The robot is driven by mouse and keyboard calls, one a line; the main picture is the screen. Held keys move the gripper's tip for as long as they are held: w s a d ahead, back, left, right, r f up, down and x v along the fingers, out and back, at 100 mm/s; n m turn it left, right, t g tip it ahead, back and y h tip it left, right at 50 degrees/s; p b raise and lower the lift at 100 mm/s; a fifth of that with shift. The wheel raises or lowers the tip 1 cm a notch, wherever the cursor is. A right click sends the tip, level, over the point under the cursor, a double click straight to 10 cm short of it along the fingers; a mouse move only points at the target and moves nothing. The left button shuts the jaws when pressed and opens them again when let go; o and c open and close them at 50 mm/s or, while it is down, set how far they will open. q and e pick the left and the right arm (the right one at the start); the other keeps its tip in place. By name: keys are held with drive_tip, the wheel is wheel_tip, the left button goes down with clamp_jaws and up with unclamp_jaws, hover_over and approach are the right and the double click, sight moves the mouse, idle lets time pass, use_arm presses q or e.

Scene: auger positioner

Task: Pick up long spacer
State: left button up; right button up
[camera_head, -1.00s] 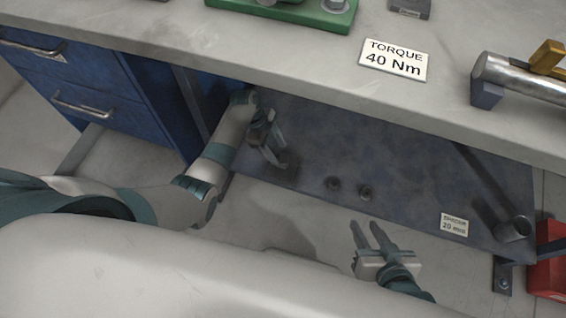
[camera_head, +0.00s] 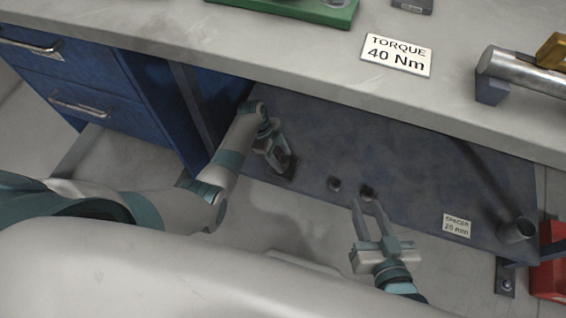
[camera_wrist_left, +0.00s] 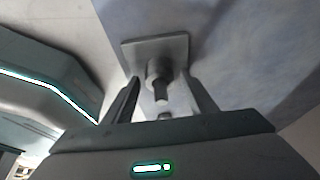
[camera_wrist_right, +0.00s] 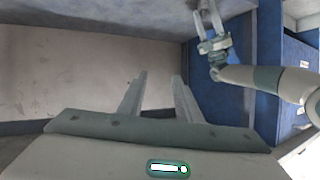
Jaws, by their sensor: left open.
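My left gripper (camera_head: 277,160) reaches under the bench top at the left of the blue-grey lower shelf (camera_head: 420,175). It is open. In the left wrist view, a stepped grey cylinder (camera_wrist_left: 160,82) stands on a square plate (camera_wrist_left: 140,48), between the spread fingers; it may be the long spacer. Contact with the fingers cannot be made out. In the head view the gripper hides most of it. Two small dark cylinders (camera_head: 335,184) (camera_head: 367,192) stand to the right on the shelf. My right gripper (camera_head: 369,206) is open and empty by the shelf's front edge.
The bench top (camera_head: 280,55) overhangs the shelf. A label reading "SPACER 20 mm" (camera_head: 456,225) is at the shelf's front, and a larger grey cylinder (camera_head: 515,230) is at its right end. A blue drawer cabinet (camera_head: 85,85) stands left, a red object (camera_head: 550,265) right.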

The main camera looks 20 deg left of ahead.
use_arm(q)
drive_tip(key=shift+d+f, duration=0.2)
drive_tip(key=shift+f, duration=0.35)
use_arm(e)
drive_tip(key=shift+w+a+r+t, duration=0.15)
drive_tip(key=shift+r+t, duration=0.1)
drive_tip(key=shift+r, duration=0.1)
drive_tip(key=shift+w+a+r+t, duration=0.15)
drive_tip(key=shift+r+t, duration=0.1)
drive_tip(key=shift+r, duration=0.1)
use_arm(q)
clamp_jaws()
drive_tip(key=shift+r, duration=0.15)
